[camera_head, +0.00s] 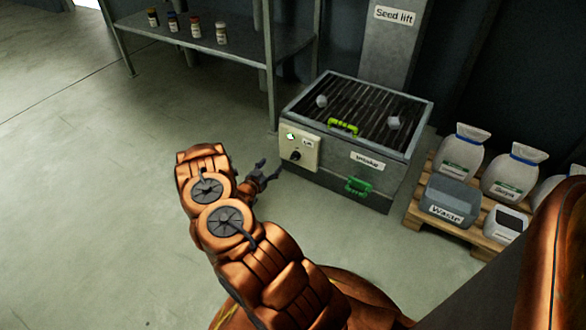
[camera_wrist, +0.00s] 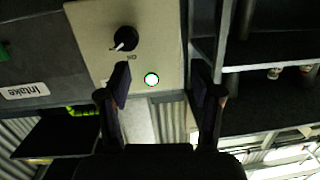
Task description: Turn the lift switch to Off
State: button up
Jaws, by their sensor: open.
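The lift switch is a round black knob (camera_head: 295,155) on a cream control panel (camera_head: 312,156) at the left of the intake's front. In the upside-down wrist view the knob (camera_wrist: 126,38) is at the upper middle, its white mark pointing to the lower left of the picture. Small lettering beside it is too blurred to read surely. A lit lamp (camera_wrist: 151,79) with a green rim is on the same panel. My gripper (camera_head: 270,170) is open and empty, left of and below the panel, apart from the knob. Its two fingers (camera_wrist: 161,80) frame the lamp in the wrist view.
The metal intake box (camera_head: 385,155) has a grate with pale lumps and bright green handles. A pallet (camera_head: 413,215) with bags and a Waste bin (camera_head: 450,196) stands at right. A shelf (camera_head: 250,45) with several jars is behind. Floor left is clear.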

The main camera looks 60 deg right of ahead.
aim_at(295, 156)
jog(key=s+d+f+g+h+b, duration=0.1)
jog(key=s+d+b, duration=0.3)
jog(key=d, duration=0.5)
jog(key=shift+d+f+h, duration=0.4)
jog(key=shift+s, duration=0.1)
jog(key=c, duration=1.1)
